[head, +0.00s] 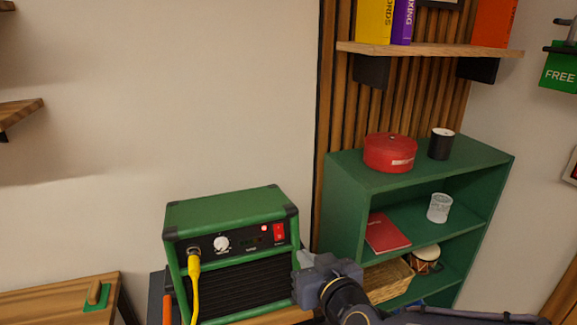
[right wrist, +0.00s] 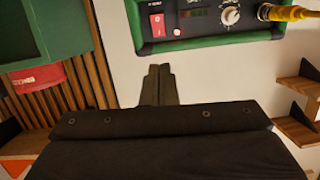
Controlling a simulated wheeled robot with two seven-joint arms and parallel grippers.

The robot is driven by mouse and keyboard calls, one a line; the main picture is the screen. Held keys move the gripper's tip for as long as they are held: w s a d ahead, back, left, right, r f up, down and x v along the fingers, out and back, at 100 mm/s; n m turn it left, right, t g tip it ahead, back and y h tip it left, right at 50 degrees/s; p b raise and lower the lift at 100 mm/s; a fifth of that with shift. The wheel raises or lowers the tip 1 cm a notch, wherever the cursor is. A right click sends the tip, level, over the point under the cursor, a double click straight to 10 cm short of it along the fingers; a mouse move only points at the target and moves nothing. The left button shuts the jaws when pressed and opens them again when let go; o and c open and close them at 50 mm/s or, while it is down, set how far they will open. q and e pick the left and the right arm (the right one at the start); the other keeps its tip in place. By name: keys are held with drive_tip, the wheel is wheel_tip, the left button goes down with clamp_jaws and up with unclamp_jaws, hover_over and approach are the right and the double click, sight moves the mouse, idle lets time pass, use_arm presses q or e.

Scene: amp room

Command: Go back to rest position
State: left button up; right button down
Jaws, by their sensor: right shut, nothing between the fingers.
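My right gripper (head: 304,262) is in front of the right edge of the green amp (head: 225,210) in the head view. In the right wrist view its fingers (right wrist: 158,72) are together with nothing between them. The amp has a white knob (head: 221,243), a red switch (head: 279,232) and a lit red light. A yellow cable (head: 194,285) is plugged into its left side. The amp also shows upside down in the right wrist view (right wrist: 205,42), just beyond the fingertips; I cannot tell whether they touch it. My left gripper is not in view.
A green shelf unit (head: 345,205) stands right of the amp, with a red round box (head: 389,153), a black cup (head: 440,144), a glass, a red book and a basket (head: 388,280). A wooden shelf (head: 430,49) holds books above. A wooden surface (head: 50,303) is at lower left.

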drive_tip(key=s+d+f+m+g, duration=0.2)
drive_tip(key=s+d+f+g, duration=0.2)
drive_tip(key=s+d, duration=0.4)
drive_tip(key=s+d+f+m+g+h, duration=0.1)
drive_tip(key=s+d+f+m+g, duration=0.2)
drive_tip(key=s+d, duration=0.5)
drive_tip(key=s+f+g, duration=0.1)
drive_tip(key=s, duration=0.5)
drive_tip(key=shift+f, duration=0.2)
